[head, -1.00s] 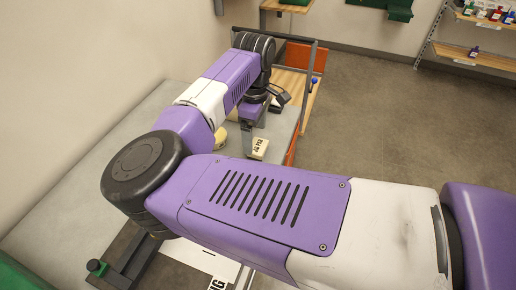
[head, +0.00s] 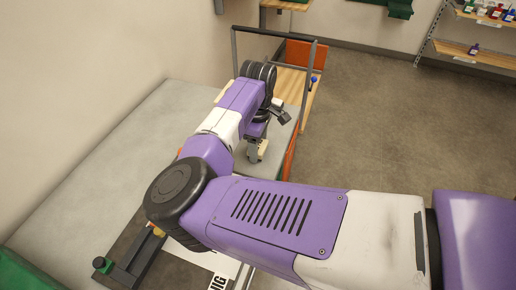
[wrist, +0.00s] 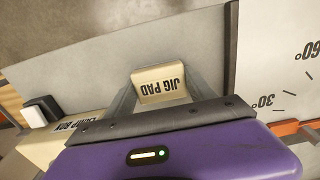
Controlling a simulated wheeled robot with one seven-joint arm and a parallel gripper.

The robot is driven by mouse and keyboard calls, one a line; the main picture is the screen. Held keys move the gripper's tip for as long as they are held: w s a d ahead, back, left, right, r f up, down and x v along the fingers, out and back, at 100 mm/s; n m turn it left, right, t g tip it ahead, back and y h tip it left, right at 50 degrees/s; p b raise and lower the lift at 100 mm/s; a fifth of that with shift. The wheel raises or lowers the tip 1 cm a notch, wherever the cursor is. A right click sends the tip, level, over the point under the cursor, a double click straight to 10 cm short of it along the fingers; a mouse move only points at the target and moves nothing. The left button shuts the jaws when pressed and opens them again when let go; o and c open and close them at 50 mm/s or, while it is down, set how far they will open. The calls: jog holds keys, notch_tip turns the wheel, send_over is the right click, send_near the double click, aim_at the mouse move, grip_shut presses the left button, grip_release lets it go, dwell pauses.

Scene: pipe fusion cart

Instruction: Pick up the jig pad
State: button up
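The jig pad (wrist: 160,85) is a small cream block with black "JIG PAD" lettering. In the wrist view it sits between the two grey fingers of my gripper (wrist: 161,80), one finger along each side. I see no clear gap at either side, and cannot tell whether the fingers press on it. In the head view my gripper (head: 254,152) points down at the far right end of the grey bench, with part of the cream jig pad (head: 263,149) showing beside the fingers. Whether the pad rests on the bench or is just clear of it is not clear.
The grey bench top (head: 115,155) has clear room at left. A cream box (wrist: 60,138) with partly hidden lettering lies close to my gripper, near a black and white block (wrist: 40,110). A sheet with angle marks (wrist: 285,60) lies at right. A metal frame (head: 275,34) stands behind the arm.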

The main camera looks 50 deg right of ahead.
jog(key=c, duration=0.6)
notch_tip(320, 180, up, 20)
jog(key=b, duration=0.3)
jog(key=o, duration=0.8)
jog(key=c, duration=0.6)
